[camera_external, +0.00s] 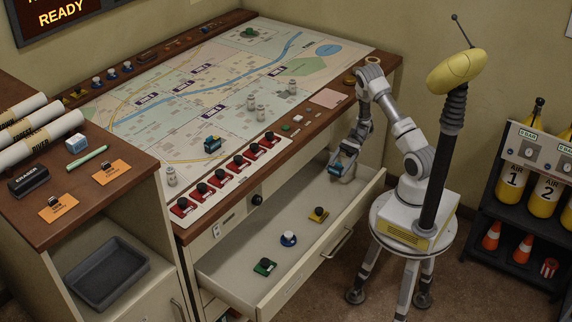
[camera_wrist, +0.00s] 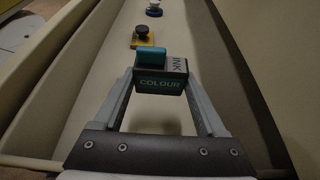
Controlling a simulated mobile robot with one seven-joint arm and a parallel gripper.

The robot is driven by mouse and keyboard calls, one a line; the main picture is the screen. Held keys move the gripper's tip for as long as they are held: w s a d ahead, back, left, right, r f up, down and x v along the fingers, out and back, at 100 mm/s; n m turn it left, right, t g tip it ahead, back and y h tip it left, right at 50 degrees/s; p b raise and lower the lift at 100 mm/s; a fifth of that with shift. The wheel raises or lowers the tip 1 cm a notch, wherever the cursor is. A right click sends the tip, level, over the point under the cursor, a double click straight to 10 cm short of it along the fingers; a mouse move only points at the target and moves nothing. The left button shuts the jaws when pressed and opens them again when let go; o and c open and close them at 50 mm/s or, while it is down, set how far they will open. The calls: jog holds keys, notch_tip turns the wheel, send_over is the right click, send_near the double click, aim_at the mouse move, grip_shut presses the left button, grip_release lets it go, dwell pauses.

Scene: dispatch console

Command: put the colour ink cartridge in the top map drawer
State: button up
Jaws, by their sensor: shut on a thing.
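The colour ink cartridge (camera_wrist: 160,83) is a dark block with a teal top and a label reading COLOUR and INK. My gripper (camera_wrist: 158,88) is shut on it, a finger on each side. In the external view my gripper (camera_external: 341,166) holds the cartridge (camera_external: 336,168) at the far right end of the open top map drawer (camera_external: 228,268). It appears to be inside or just above the drawer; I cannot tell if the cartridge touches the drawer floor.
The drawer also holds a yellow piece with a black knob (camera_external: 318,214), a blue-and-white piece (camera_external: 288,239) and a green piece (camera_external: 264,266). The drawer floor between them is bare. The map table (camera_external: 330,108) overhangs the drawer's back.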

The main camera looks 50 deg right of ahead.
jog(key=shift+f+b, duration=0.4)
jog(key=shift+f, duration=0.15)
